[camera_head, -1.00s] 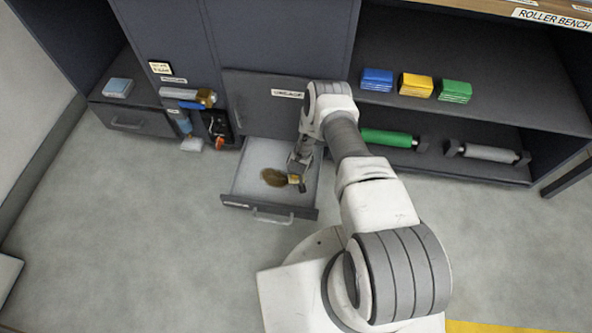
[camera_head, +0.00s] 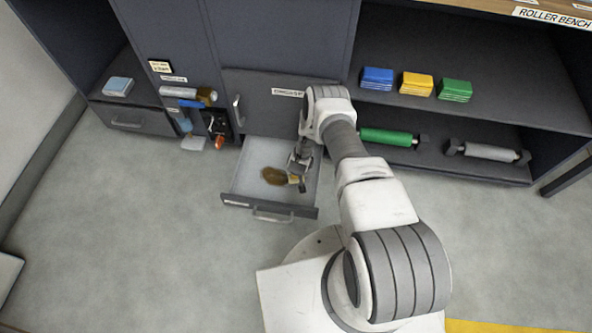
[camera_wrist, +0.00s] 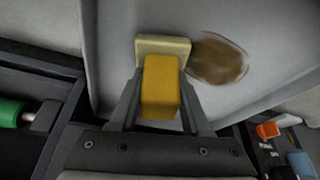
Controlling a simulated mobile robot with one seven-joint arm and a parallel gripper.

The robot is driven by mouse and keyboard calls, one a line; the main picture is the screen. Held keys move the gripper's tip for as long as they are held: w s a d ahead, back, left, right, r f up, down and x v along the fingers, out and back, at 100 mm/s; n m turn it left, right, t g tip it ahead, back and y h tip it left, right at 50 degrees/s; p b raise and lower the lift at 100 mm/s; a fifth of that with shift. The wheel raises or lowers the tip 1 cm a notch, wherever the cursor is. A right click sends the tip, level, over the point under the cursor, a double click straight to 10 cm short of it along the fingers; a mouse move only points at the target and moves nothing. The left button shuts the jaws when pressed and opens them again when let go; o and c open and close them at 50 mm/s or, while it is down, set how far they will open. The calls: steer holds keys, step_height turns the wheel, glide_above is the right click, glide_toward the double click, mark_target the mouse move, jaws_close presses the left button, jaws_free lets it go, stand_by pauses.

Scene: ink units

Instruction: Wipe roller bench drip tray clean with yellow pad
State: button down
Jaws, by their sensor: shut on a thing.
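My gripper (camera_head: 299,178) reaches down into the open drip tray drawer (camera_head: 245,180). It is shut on the yellow pad (camera_wrist: 160,85), which shows between the fingers in the wrist view with a paler yellow face at its far end. In the head view only a small part of the pad (camera_head: 293,179) shows beside the fingers. A brown stain (camera_wrist: 219,60) lies on the pale tray floor, just right of the pad in the wrist view. The stain (camera_head: 274,176) is left of the gripper in the head view. Whether the pad touches the floor is hard to tell.
Blue (camera_head: 377,79), yellow (camera_head: 416,84) and green (camera_head: 455,90) pad stacks stand on the shelf at right. A green roller (camera_head: 388,137) and a grey roller (camera_head: 490,152) lie below. Bottles and tools (camera_head: 200,115) crowd the cubby left of the drawer. The floor in front is clear.

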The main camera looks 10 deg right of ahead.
steer(key=shift+f, duration=0.4)
